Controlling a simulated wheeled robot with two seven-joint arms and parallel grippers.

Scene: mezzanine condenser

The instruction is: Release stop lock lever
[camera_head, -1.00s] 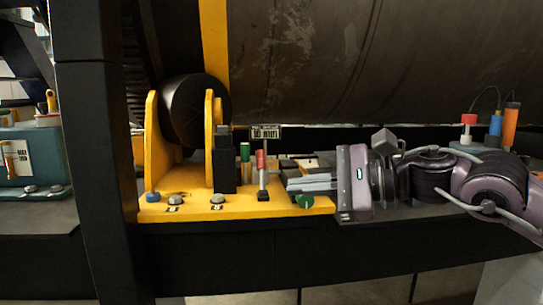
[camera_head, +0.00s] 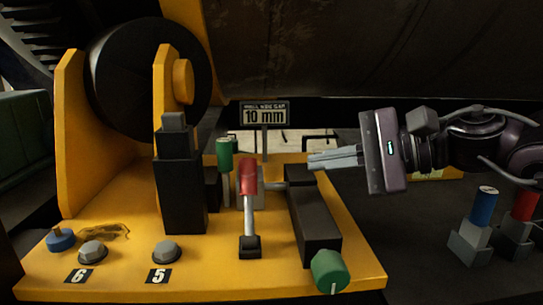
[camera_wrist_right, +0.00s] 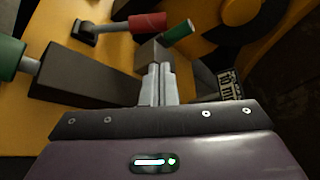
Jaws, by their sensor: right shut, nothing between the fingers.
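A red-handled lever (camera_head: 248,180) on a pale rod stands nearly upright from a small black base on the yellow plate (camera_head: 210,264). A green-capped post (camera_head: 225,155) stands just behind and left of it. In the right wrist view, the red handle (camera_wrist_right: 147,23) and the green cap (camera_wrist_right: 178,34) lie beyond the fingertips. I cannot tell which one is the stop lock lever. My right gripper (camera_head: 312,161) is shut and empty, right of the red handle and apart from it. It also shows in the right wrist view (camera_wrist_right: 152,68). My left gripper is out of view.
A long black block (camera_head: 312,215) with a green knob (camera_head: 330,271) lies right of the lever. A dark roller (camera_head: 140,85) sits in yellow brackets at left. A "10 mm" sign (camera_head: 264,114) stands behind. Blue (camera_head: 484,207) and red (camera_head: 524,204) handles stand at right.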

